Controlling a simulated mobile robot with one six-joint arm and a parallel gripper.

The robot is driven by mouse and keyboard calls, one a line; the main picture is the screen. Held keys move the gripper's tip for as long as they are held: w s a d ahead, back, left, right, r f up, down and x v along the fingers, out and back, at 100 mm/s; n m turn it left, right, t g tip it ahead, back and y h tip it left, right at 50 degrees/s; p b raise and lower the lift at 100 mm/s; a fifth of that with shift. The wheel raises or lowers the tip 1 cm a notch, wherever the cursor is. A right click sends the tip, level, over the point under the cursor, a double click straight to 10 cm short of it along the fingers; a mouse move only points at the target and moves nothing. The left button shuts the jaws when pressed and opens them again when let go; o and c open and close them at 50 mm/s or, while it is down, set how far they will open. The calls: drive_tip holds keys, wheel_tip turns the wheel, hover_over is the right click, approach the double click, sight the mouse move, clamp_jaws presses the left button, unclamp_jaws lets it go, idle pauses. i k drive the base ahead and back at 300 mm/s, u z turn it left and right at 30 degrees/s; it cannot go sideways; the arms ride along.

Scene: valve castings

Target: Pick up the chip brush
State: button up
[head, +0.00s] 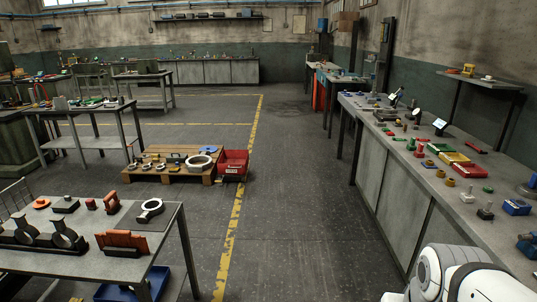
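I cannot make out a chip brush for certain in the head view; many small items on the benches are too small to tell. Part of my white and grey arm shows at the bottom right corner, in front of the long right workbench (402,162). My gripper is not in view, so its state and anything in it are hidden.
The near-left table (95,262) holds castings and an orange-red block (122,243). A low pallet (172,175) and a red bin (233,164) stand mid-floor. The right bench carries a yellow tray (455,158) and red tray (472,171). The central floor (290,200) is clear.

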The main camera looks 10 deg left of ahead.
sight(111, 207)
drive_tip(key=u, duration=0.4)
drive_tip(key=i, duration=1.55)
drive_tip(key=u, duration=1.2)
drive_tip(key=i, duration=1.65)
drive_tip(key=u, duration=0.65)
